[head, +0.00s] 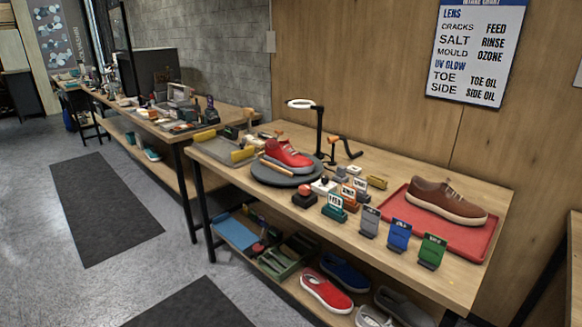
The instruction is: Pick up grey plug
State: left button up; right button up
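No object in the head view can be told for certain as the grey plug. A small grey block with a label plate (369,222) stands upright near the front edge of the wooden workbench (455,285). A matching blue block (399,235) and green block (432,251) stand to its right. A teal block with a white tag (335,207) stands to its left. Neither of my grippers is in view.
A red sneaker (288,155) sits on a dark round turntable (262,175). A brown shoe (445,201) sits on a red tray (388,207). Shoes and bins fill the lower shelf. Floor in front is open, with dark mats (100,205).

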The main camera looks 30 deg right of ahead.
aim_at(341, 172)
jog(key=i+j, duration=0.1)
jog(key=i, duration=0.5)
jog(key=i+j, duration=0.1)
jog(key=i, duration=0.5)
jog(key=i+j+z, duration=0.1)
jog(key=i+z, duration=0.3)
jog(key=i+j+z, duration=0.25)
jog(key=z, duration=0.15)
jog(key=i+j+z, duration=0.6)
jog(key=j+z, duration=0.2)
jog(key=l, duration=0.05)
